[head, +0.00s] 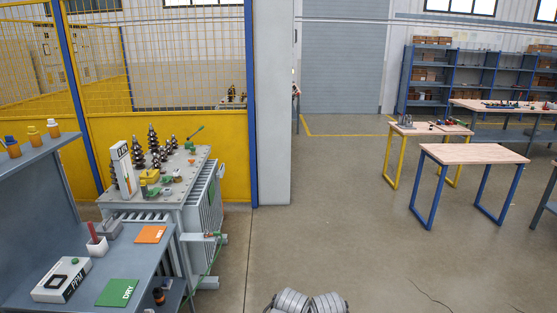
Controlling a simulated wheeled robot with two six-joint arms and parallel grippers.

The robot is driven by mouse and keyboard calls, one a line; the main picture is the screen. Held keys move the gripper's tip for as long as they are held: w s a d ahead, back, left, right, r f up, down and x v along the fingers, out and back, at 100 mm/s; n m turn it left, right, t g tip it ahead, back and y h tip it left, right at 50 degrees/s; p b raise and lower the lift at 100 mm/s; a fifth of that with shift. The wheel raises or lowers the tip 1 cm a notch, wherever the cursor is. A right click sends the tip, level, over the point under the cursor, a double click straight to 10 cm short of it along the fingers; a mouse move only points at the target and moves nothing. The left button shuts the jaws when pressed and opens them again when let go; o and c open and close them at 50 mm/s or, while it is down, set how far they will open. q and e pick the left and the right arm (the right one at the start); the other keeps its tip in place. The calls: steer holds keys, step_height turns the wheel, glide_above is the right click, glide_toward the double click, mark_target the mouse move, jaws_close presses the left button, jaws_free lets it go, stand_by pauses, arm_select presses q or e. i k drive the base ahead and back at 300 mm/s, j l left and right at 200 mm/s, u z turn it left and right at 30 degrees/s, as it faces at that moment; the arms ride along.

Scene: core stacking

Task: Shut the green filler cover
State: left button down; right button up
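A grey transformer (180,205) stands at the left, in front of the yellow fence. On its top, near the back right corner, is a small green part (195,132) that sticks up at a slant and looks like the raised green filler cover. A short green piece (189,146) sits just below it. At this size I cannot make out the hinge or the opening. Neither of my grippers shows in the head view.
A grey bench (75,260) with a white PPM box (62,279), a green DRY card (118,292) and an orange card (150,234) stands before the transformer. A white pillar (275,110) rises to its right. The middle floor is clear; wooden tables (473,153) stand right.

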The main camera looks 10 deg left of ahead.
mark_target(152, 193)
steer(key=i+u, duration=0.1)
steer(key=i, duration=0.35)
steer(key=i+l+u, duration=0.15)
steer(key=i, duration=0.3)
steer(key=i+l+u, duration=0.1)
steer(key=i, duration=0.35)
steer(key=i+l+u, duration=0.15)
steer(key=i, duration=0.25)
steer(key=i+l+u, duration=0.1)
steer(key=i+u, duration=0.2)
steer(key=i+l+u, duration=0.25)
steer(key=i, duration=0.3)
steer(key=i+j, duration=0.25)
steer(key=j, duration=0.1)
